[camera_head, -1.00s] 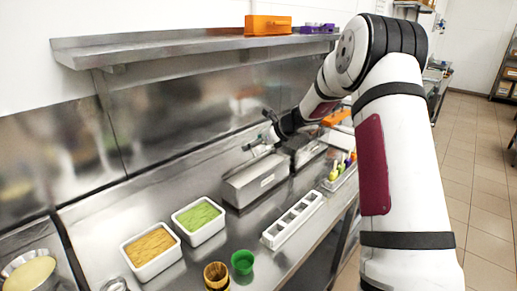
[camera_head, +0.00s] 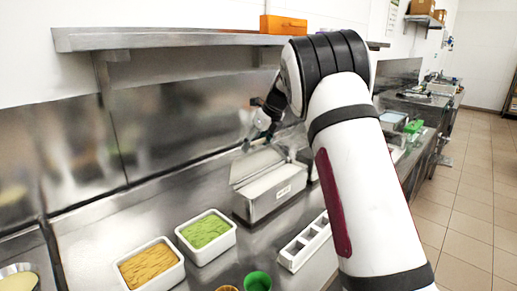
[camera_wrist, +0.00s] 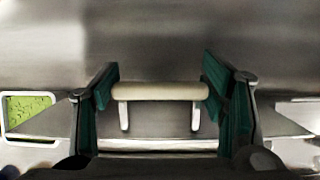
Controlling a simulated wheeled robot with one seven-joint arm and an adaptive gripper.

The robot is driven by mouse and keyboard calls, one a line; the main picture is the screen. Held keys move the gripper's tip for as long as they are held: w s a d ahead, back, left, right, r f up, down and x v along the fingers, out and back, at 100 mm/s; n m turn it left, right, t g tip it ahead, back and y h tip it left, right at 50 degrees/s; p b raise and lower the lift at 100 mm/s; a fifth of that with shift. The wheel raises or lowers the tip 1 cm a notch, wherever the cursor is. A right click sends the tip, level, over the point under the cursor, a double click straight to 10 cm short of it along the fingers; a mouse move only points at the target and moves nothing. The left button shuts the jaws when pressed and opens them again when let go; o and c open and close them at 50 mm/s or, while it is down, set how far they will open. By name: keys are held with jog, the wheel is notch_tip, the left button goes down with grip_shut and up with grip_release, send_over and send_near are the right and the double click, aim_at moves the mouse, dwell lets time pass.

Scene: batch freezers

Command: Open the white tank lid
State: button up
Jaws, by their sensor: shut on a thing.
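The tank (camera_head: 272,203) is a grey-white metal box with a small label on its front, standing on the steel counter in the head view. Its lid (camera_head: 255,166) is tilted up along the back side, and a pale inside shows below it. My gripper (camera_head: 254,140) is at the raised edge of the lid. In the wrist view, my gripper (camera_wrist: 160,92) has its green-padded fingers at both ends of the lid's pale bar handle (camera_wrist: 160,91), shut on it. The lid surface below the handle is mostly hidden in the wrist view.
A white tub of green food (camera_head: 207,252) and one of orange-brown food (camera_head: 150,280) stand left of the tank. A white divided holder (camera_head: 304,243) and a green cup (camera_head: 257,281) are in front. A steel shelf (camera_head: 170,39) with an orange box (camera_head: 283,25) hangs above.

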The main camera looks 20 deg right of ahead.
jog(key=shift+w+a+f+b, duration=0.15)
jog(key=shift+w+a+b, duration=0.1)
jog(key=shift+w, duration=0.25)
jog(key=shift+w+a+f+b, duration=0.1)
jog(key=shift+w+b, duration=0.15)
jog(key=shift+w, duration=0.2)
jog(key=o, duration=1.7)
jog(key=shift+w+f, duration=0.1)
notch_tip(320, 180, up, 10)
send_over(264, 153)
jog(key=shift+w+d+r, duration=0.2)
jog(key=shift+w+d, duration=0.05)
jog(key=shift+w, duration=0.2)
